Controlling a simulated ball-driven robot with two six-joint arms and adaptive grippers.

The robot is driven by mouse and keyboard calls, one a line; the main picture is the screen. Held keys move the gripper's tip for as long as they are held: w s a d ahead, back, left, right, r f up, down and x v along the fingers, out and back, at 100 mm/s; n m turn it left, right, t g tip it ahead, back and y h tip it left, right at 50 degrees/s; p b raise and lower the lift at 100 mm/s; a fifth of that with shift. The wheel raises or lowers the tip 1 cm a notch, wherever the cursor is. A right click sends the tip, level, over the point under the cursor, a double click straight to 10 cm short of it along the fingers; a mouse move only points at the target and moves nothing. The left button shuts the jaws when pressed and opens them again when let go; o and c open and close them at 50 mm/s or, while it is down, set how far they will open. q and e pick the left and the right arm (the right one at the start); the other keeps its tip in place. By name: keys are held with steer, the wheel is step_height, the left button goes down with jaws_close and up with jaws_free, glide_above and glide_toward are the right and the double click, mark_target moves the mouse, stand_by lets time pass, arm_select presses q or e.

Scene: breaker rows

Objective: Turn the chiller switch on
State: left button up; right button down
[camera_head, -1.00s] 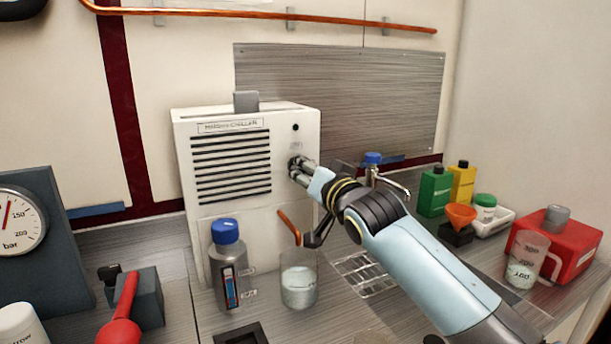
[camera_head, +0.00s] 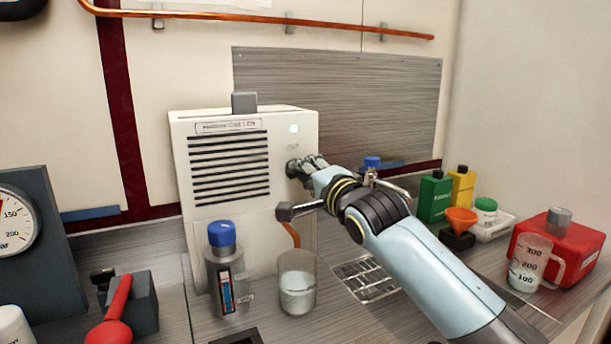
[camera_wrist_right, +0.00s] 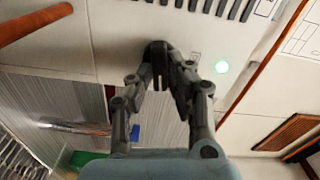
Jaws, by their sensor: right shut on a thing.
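The chiller (camera_head: 188,135) is a white box with black vent slots and a name label at the upper front. Its switch is a dark round knob (camera_wrist_right: 157,50) on the upper right of the front, partly hidden by my fingers. My right gripper (camera_head: 302,166) is shut on this knob; in the right wrist view the fingers (camera_wrist_right: 168,78) close around it. A small round lamp (camera_head: 293,129) above the knob glows pale green, and it also shows in the right wrist view (camera_wrist_right: 222,66). My left gripper is not in view.
A blue-capped bottle (camera_head: 224,275) and a clear beaker (camera_head: 298,283) stand in front of the chiller. A tap (camera_head: 371,170) is behind my right arm. Green and yellow bottles (camera_head: 434,198), an orange funnel (camera_head: 461,217) and a red can (camera_head: 575,245) stand at the right.

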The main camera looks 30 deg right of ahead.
steer(key=shift+f+m, duration=0.1)
steer(key=shift+m, duration=1)
steer(key=c, duration=1.3)
jaws_free()
steer(key=s, duration=1.2)
steer(key=shift+a, duration=0.35)
